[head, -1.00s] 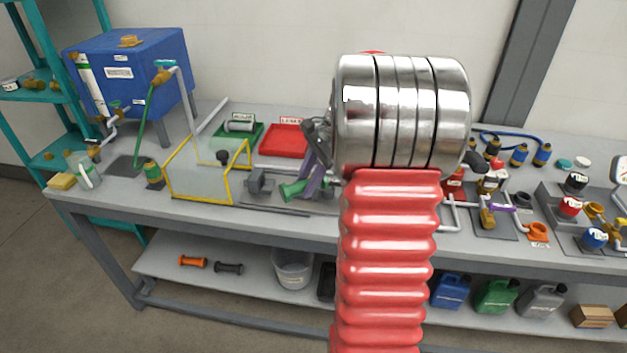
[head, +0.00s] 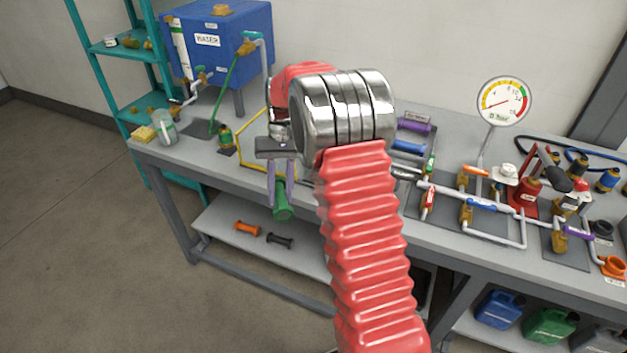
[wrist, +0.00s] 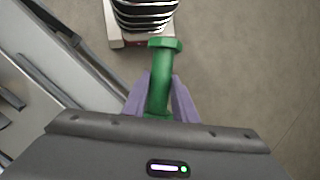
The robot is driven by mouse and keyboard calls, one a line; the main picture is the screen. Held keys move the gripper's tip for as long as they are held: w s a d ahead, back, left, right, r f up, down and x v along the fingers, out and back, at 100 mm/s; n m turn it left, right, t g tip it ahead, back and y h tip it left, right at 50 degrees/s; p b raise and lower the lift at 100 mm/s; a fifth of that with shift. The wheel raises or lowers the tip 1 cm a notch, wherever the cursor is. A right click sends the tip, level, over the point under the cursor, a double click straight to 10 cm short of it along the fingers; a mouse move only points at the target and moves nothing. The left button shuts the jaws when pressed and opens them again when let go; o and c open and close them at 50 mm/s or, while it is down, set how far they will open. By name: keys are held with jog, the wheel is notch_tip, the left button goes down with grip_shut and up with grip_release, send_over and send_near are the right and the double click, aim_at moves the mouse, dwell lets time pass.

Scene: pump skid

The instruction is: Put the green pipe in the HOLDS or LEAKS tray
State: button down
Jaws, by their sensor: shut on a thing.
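The green pipe (head: 283,212) is held between the purple fingers of my gripper (head: 281,183) near the bench's front edge in the head view. In the wrist view the green pipe (wrist: 160,75) points away from the gripper (wrist: 161,90), with a wider collar at its far end. The fingers are closed around its near part. The grey floor shows beneath it, with the bench off to the left. The HOLDS and LEAKS trays cannot be seen in either current view; my arm covers the middle of the bench.
The blue water tank (head: 218,45) stands at the back left, near a teal shelf (head: 130,62). A yellow frame (head: 250,150) lies just behind the gripper. Pipework with a pressure gauge (head: 503,101) fills the right. An orange fitting (head: 246,228) rests on the lower shelf.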

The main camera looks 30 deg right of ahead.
jog(key=w+a+f+n, duration=0.1)
jog(key=a+f+n, duration=0.1)
jog(key=a, duration=0.6)
jog(key=shift+f+g+h, duration=0.3)
jog(key=shift+f+h, duration=0.05)
jog(key=shift+h, duration=0.05)
